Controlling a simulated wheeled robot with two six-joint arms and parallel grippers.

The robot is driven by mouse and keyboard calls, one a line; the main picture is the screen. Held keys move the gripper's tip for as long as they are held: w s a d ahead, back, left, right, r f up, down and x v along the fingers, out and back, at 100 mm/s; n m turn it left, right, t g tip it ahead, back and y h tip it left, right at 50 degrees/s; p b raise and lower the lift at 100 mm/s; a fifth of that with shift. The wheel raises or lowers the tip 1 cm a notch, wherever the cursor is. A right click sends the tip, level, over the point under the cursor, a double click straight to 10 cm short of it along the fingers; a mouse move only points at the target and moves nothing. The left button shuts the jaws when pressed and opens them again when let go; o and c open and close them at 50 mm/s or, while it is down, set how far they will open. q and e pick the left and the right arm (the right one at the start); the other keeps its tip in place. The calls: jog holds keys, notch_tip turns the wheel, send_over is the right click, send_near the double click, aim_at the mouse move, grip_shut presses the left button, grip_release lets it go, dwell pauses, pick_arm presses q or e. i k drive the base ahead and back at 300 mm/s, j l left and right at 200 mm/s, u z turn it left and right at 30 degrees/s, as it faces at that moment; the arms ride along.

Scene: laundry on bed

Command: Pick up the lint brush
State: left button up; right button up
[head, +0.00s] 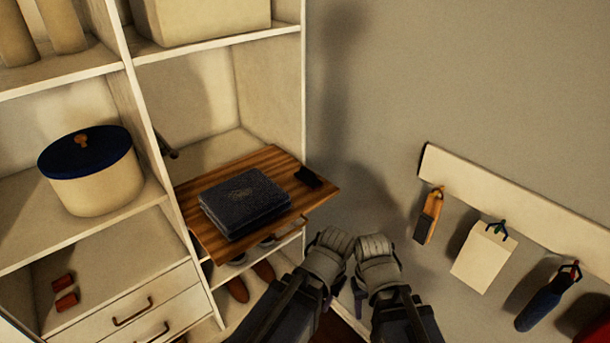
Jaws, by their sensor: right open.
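The lint brush (428,220) appears to be the flat wooden brush with a dark pad that hangs upright from the first hook of the white wall rail. My right gripper (353,258) is at the bottom middle of the head view, left of the brush and lower in the picture. Its two grey fingers are apart, with a narrow gap and nothing seen between them. It is clear of the brush in the picture. My left gripper is not in view.
The white rail (520,205) also holds a cream card (483,257) and a dark blue item (545,301). A wooden board (205,222) with a dark folded item (245,202) juts from the shelf unit (303,80) at left. Bare wall lies between unit and rail.

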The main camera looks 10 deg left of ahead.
aim_at(306, 177)
jog(key=i+j, duration=0.4)
jog(key=j, duration=0.15)
jog(key=i+j, duration=0.35)
jog(key=j, duration=0.2)
jog(key=i, duration=0.55)
